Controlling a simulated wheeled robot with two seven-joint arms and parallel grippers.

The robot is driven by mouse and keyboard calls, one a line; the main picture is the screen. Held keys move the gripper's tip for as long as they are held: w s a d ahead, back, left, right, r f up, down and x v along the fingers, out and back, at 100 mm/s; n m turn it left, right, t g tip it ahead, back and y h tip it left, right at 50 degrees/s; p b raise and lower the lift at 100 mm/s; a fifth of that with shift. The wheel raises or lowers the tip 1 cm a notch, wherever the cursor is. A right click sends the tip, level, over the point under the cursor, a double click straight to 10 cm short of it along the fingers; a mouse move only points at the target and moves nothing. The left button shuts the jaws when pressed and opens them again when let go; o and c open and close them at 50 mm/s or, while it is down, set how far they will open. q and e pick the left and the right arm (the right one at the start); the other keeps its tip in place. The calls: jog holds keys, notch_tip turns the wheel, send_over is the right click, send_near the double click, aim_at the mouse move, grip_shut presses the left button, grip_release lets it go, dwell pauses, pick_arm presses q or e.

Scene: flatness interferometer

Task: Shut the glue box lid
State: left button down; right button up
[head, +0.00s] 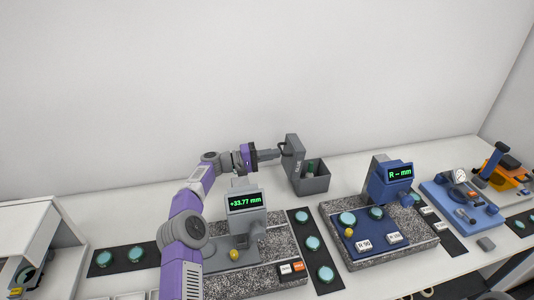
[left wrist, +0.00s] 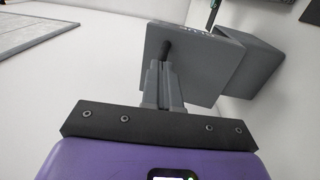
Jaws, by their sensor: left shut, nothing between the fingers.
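The glue box (head: 315,185) is a grey open-topped box at the back of the table, with a small green-topped item (head: 311,167) inside. Its grey lid (head: 297,146) stands up, open, at the box's left side. In the left wrist view the lid (left wrist: 205,70) is a tilted panel with a dark handle (left wrist: 166,50), and the box (left wrist: 257,62) shows behind it. My left gripper (head: 280,153) is shut and empty, its tips at the lid's outer face beside the handle. I cannot tell if they touch. My right gripper is not in view.
A grey gauge reading +33.77 mm (head: 245,201) stands on a speckled slab below my left arm. A blue gauge (head: 390,181) stands on another slab to the right. A dark mat with teal discs (head: 312,243) lies between them.

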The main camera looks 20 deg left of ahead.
aim_at(292, 147)
pick_arm(q)
jog(key=shift+w+d+r+g+y+p, duration=0.6)
jog(key=shift+d+r+y+p, duration=0.2)
jog(key=shift+p, duration=1.6)
jog(key=shift+w+d+r+g+y+p, duration=0.65)
jog(key=shift+d+p, duration=0.2)
jog(key=shift+p, duration=1.5)
jog(key=shift+w+d+f+y+p, duration=0.1)
jog(key=shift+w+d+y+p, duration=0.2)
jog(key=shift+p, duration=0.65)
jog(key=shift+s+a, duration=0.1)
jog(key=shift+s, duration=0.05)
